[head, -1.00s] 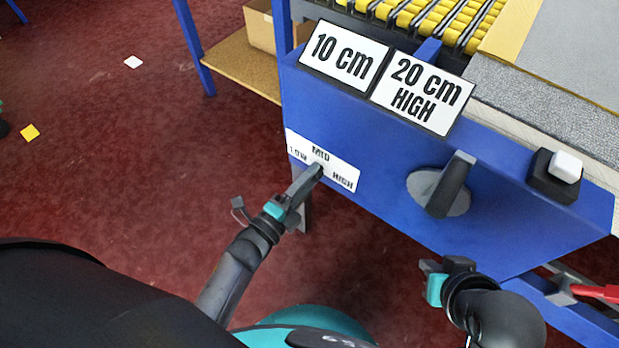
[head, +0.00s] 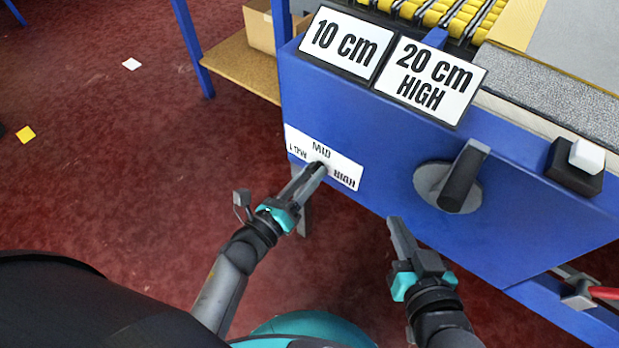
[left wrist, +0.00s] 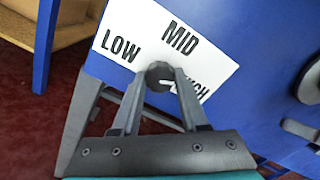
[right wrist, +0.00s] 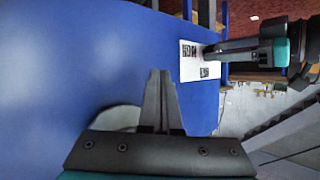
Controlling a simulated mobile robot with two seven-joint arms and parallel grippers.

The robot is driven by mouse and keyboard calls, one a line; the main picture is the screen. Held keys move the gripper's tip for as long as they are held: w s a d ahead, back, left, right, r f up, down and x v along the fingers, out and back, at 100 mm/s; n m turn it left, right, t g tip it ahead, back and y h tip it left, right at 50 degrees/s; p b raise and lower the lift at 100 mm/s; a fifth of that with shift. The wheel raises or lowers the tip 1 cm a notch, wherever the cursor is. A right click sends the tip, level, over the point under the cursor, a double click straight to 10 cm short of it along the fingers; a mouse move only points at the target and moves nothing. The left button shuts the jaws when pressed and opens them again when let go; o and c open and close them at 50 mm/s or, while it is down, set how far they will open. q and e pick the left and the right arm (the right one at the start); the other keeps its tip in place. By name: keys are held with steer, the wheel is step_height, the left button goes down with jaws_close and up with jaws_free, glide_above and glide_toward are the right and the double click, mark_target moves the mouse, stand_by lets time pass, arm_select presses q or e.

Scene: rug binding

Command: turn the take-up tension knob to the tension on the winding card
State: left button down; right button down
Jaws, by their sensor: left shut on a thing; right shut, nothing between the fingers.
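The small dark tension knob (left wrist: 160,72) sits on a white plate (head: 352,176) marked LOW, MID and HIGH on the blue panel. My left gripper (head: 320,168) is shut on the knob, with a finger on each side in the left wrist view (left wrist: 160,80). A light mark shows at the knob's lower right, on the HIGH side; the fingers partly hide HIGH. The winding card (head: 432,82) reads 20 cm HIGH. My right gripper (head: 394,222) is shut and empty, below and right of the plate; its closed fingers show in the right wrist view (right wrist: 158,76).
A large dark lever handle (head: 462,178) on a grey disc is right of the plate. A 10 cm card (head: 346,43) stands beside the winding card. A black box with a white button (head: 587,156) is at the right. Red floor is open at the left.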

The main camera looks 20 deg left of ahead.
arm_select(q)
steer(key=shift+f+m+b, duration=0.15)
steer(key=shift+m+b, duration=0.4)
steer(key=shift+m, duration=0.65)
steer(key=shift+m+b, duration=0.4)
steer(key=shift+m, duration=0.6)
arm_select(e)
steer(key=shift+s+a+r+m+t+y, duration=0.2)
steer(key=shift+s+a+r+t+y, duration=0.15)
steer(key=shift+a+r+t, duration=0.4)
steer(key=shift+s+a+r+m+t+y, duration=0.2)
steer(key=shift+a+r+t+y, duration=0.2)
steer(key=shift+t, duration=0.65)
arm_select(q)
steer(key=shift+c, duration=2.2)
jaws_free()
steer(key=shift+s, duration=0.1)
steer(key=p+v, duration=0.3)
steer(key=v, duration=1.2)
arm_select(e)
steer(key=shift+w+d+f+n+g+h, duration=0.2)
steer(key=shift+d+f+g+h, duration=0.5)
steer(key=shift+d+g, duration=0.45)
steer(key=shift+w+d+f+n+g+h, duration=0.2)
steer(key=shift+d+f+g+h, duration=0.5)
steer(key=shift+g, duration=0.75)
